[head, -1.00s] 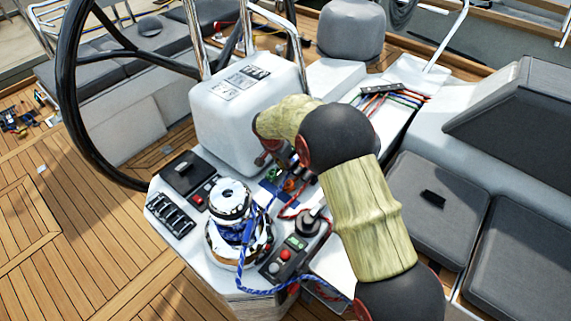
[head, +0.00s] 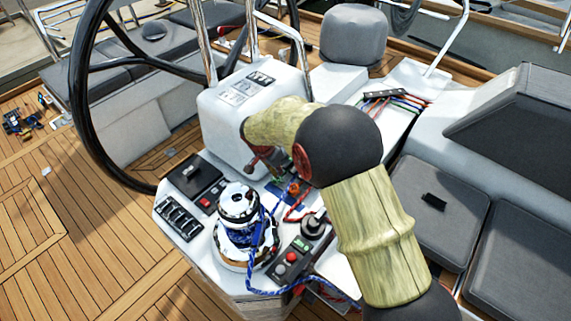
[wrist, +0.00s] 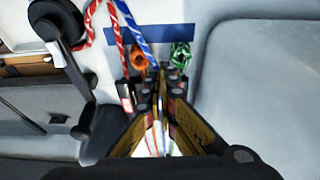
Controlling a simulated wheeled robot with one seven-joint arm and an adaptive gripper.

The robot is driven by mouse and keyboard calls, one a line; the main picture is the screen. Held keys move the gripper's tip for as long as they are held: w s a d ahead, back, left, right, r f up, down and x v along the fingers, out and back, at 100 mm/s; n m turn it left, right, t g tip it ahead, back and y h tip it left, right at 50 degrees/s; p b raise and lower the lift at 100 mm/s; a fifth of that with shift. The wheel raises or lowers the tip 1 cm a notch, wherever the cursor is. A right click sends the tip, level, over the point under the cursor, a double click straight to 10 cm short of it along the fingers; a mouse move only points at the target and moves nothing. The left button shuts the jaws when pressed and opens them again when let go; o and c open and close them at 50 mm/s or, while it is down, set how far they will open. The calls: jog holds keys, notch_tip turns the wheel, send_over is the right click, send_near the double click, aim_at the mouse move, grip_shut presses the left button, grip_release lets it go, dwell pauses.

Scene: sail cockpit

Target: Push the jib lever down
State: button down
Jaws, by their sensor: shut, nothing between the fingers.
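An orange lever (wrist: 138,58) and a green lever (wrist: 181,54) sit side by side at a blue strip (wrist: 150,36) in the wrist view; no readable label shows which is the jib lever. In the head view the orange lever (head: 294,188) and a bit of the green one (head: 277,181) show on the white console, beside my arm. My gripper (wrist: 160,78) is shut and empty, its fingertips just below and between the two levers in the wrist view. Whether it touches either cannot be told. In the head view my arm partly hides the gripper.
A chrome winch (head: 238,232) wrapped in blue rope stands at the console's front left. A button panel (head: 291,257) is beside it. A white box (head: 240,110) rises behind the gripper. The steering wheel (head: 80,100) is at left. A red-and-white rope (wrist: 92,15) runs past the levers.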

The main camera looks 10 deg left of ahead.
jog(key=shift+s+a+r, duration=0.15)
jog(key=shift+s+a, duration=0.2)
jog(key=shift+s, duration=0.2)
jog(key=shift+s+a+r, duration=0.1)
jog(key=shift+s+a, duration=0.2)
jog(key=shift+s, duration=0.2)
jog(key=shift+r, duration=0.1)
